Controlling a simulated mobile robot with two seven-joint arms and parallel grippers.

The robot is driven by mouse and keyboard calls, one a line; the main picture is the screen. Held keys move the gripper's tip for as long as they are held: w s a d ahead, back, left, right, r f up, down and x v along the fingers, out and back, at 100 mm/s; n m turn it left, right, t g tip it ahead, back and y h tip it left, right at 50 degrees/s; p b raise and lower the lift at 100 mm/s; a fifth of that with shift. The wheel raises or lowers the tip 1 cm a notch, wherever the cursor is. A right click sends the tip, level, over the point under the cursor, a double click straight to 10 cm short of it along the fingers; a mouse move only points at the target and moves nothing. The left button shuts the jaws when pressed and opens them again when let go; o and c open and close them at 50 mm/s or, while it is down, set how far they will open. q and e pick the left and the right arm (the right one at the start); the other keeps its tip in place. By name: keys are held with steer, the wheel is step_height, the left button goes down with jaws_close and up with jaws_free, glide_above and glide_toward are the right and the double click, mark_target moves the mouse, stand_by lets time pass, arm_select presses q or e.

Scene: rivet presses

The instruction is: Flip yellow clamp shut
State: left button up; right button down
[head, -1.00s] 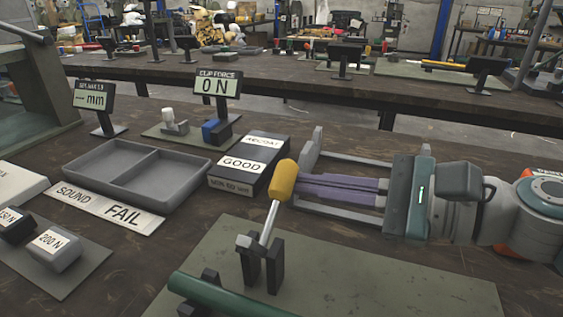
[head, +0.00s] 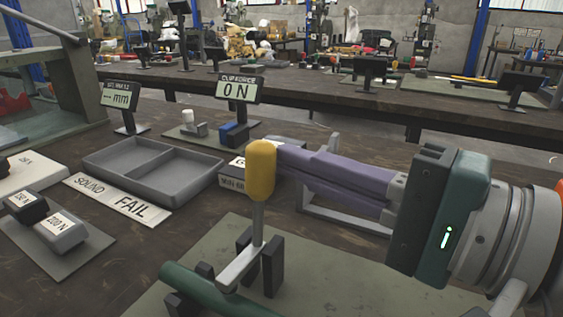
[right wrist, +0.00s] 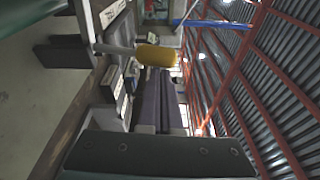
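The yellow clamp handle (head: 260,172) stands about upright on its metal rod, which rises from a dark bracket (head: 271,268) on the green-grey plate. A light metal bar (head: 238,268) runs from the rod's foot toward the front left. My right gripper (head: 281,157) comes in from the right with its purple fingers together and nothing seen between them. Its fingertips are at the right side of the yellow handle, touching or very near it. In the right wrist view the yellow handle (right wrist: 157,55) lies across just beyond the fingertips (right wrist: 161,82). My left gripper is not in view.
A green tube (head: 205,292) lies by the bracket at the front. A grey two-part tray (head: 150,185), a FAIL sign (head: 118,202) and weight blocks (head: 60,232) stand to the left. A display reading 0 N (head: 239,90) stands behind. A grey frame (head: 345,222) is partly hidden by my gripper.

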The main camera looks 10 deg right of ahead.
steer(key=shift+s+a+r+n+b, duration=0.1)
steer(key=shift+s+a+n+b, duration=0.25)
steer(key=shift+s+n+b, duration=0.25)
steer(key=shift+w, duration=0.1)
steer(key=b+v, duration=0.4)
steer(key=v, duration=0.6)
stand_by(0.4)
